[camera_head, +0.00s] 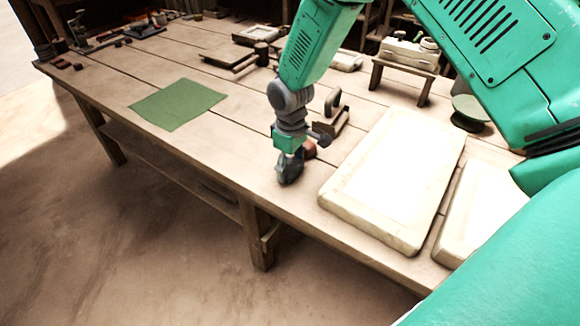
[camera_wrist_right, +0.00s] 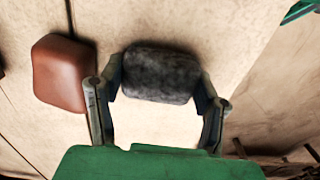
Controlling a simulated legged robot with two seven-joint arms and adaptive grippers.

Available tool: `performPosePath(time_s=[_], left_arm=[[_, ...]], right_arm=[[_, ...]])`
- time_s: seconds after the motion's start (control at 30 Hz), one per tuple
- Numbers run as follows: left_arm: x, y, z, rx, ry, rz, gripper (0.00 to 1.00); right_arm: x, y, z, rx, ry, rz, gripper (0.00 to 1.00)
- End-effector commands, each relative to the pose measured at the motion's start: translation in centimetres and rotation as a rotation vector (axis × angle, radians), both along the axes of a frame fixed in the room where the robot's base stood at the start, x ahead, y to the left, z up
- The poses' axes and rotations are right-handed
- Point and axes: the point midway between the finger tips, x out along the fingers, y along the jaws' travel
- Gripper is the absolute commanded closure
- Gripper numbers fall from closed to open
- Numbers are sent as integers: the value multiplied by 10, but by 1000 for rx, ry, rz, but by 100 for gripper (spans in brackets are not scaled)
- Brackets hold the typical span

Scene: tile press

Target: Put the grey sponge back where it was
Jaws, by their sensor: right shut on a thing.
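The grey sponge (camera_wrist_right: 160,74) is a dark, rounded block between the two fingers of my right gripper (camera_wrist_right: 157,95) in the right wrist view. The fingers are shut on its sides. In the head view my right gripper (camera_head: 289,172) points down near the table's front edge, left of the large white slab, and mostly hides the sponge. I cannot tell whether the sponge touches the tabletop. A reddish-brown block (camera_wrist_right: 62,72) lies beside the sponge, apart from it. My left gripper is not in view.
The wooden table (camera_head: 235,158) holds a green mat (camera_head: 177,104) at left and a white slab (camera_head: 395,180) at right, with a second slab (camera_head: 480,222) beyond. A small wooden stand (camera_head: 404,68) is behind. The tabletop between mat and gripper is clear.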

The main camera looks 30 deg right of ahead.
Motion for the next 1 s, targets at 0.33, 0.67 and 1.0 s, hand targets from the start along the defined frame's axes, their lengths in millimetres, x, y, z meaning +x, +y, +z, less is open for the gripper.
performPosePath(time_s=[0.33, 0.67, 1.0], left_arm=[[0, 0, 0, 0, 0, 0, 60], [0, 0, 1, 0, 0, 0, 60], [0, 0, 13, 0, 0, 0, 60]], right_arm=[[1, 0, -1, -1, -4, 0, 21], [1, 0, 2, 0, -3, 0, 21], [2, 0, 65, 0, -8, -1, 21]])
